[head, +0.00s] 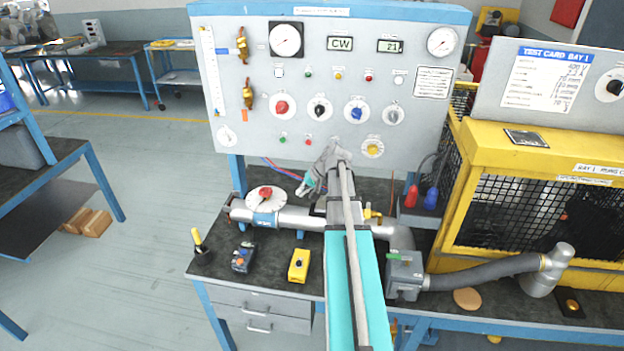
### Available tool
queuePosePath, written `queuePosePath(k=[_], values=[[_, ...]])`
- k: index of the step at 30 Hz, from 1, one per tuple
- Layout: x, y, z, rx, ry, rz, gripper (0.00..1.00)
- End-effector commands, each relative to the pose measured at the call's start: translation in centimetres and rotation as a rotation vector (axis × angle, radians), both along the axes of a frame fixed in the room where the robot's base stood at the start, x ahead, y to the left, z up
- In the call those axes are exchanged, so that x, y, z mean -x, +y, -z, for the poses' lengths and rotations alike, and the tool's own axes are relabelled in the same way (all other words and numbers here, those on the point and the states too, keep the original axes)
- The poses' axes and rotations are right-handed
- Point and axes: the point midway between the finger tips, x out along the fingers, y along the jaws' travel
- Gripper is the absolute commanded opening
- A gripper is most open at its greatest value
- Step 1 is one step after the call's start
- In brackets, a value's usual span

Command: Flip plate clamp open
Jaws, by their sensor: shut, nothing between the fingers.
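My gripper (316,172) is at the far end of my arm, over the back of the bench and in front of the grey control panel. Its fingers are shut and empty, small in the picture and partly overlapped by my wrist. I cannot single out the plate clamp with certainty. A small upright yellow-handled lever (198,238) on a dark base stands at the bench's front left corner, well left of my gripper. A silver pipe (294,218) with a blue band lies across the bench below my gripper. My arm hides part of the pipe.
A red knob on a round white plate (266,199) sits behind the pipe. A blue-grey box (243,257) and a yellow box (299,265) stand in front. A grey hose (485,271) and a yellow mesh cage (540,210) fill the right. Open floor lies left.

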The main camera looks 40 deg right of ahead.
Motion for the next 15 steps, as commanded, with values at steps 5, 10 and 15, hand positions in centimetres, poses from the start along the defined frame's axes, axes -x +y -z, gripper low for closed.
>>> queuePosePath(k=[5,10,15], values=[[0.8,-6.9,-2.6,-0.048,-0.066,0.107,0.0],[1.9,-11.1,-4.0,-0.079,-0.113,0.175,0.0],[2.5,-13.0,-4.6,-0.094,-0.138,0.208,0.0]])
